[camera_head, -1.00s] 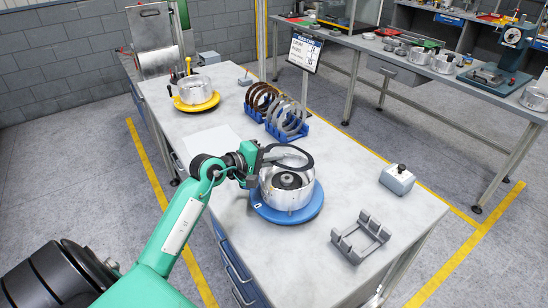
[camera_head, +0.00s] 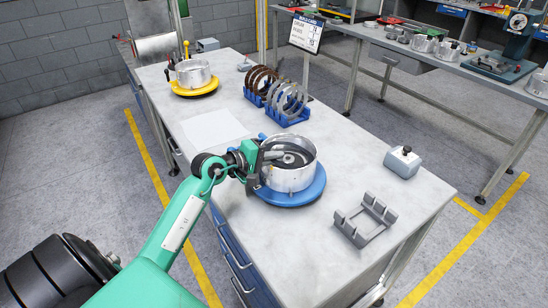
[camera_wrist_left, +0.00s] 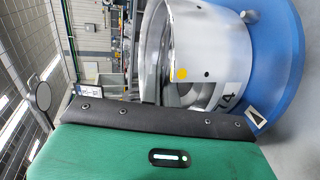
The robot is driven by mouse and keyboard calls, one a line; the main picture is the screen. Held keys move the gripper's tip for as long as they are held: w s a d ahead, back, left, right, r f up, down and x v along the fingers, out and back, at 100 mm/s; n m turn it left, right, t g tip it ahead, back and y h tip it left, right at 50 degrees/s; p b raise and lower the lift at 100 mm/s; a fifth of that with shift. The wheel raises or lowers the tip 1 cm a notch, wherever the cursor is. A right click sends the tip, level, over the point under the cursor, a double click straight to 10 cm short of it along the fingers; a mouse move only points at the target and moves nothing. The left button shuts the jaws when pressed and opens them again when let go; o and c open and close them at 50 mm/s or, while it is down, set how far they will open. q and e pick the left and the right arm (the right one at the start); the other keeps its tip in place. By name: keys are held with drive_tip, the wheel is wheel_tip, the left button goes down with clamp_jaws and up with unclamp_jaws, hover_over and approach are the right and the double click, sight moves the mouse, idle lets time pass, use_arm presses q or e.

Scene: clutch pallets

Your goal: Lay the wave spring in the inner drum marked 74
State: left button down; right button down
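A silver drum (camera_head: 291,179) stands on the blue turntable (camera_head: 300,198) near the table's middle. In the left wrist view the drum (camera_wrist_left: 212,62) shows close up, with part of a mark that reads 4. The wave spring appears as a dark ring (camera_head: 304,153) low inside the drum, around the central hub; whether it lies flat is unclear. My left gripper (camera_head: 272,155) is at the drum's left rim, fingers reaching over it. Its fingertips are too small to show whether they still hold the ring, and the wrist view does not show them. My right gripper is not in view.
A second drum (camera_head: 193,73) stands on a yellow turntable (camera_head: 195,88) at the back left. Blue racks (camera_head: 288,117) hold several brown and grey rings. A grey cradle (camera_head: 365,220) and a grey box (camera_head: 402,162) are on the right. The table's front is clear.

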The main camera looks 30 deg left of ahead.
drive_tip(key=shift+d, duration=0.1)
use_arm(q)
drive_tip(key=c, duration=1.7)
unclamp_jaws()
drive_tip(key=shift+o, duration=0.6)
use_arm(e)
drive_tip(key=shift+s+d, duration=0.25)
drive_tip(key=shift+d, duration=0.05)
use_arm(q)
drive_tip(key=shift+f, duration=0.1)
drive_tip(key=shift+f+b, duration=0.6)
drive_tip(key=shift+b, duration=0.2)
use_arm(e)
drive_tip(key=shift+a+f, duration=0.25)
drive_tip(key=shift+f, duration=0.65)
use_arm(q)
drive_tip(key=shift+s, duration=0.15)
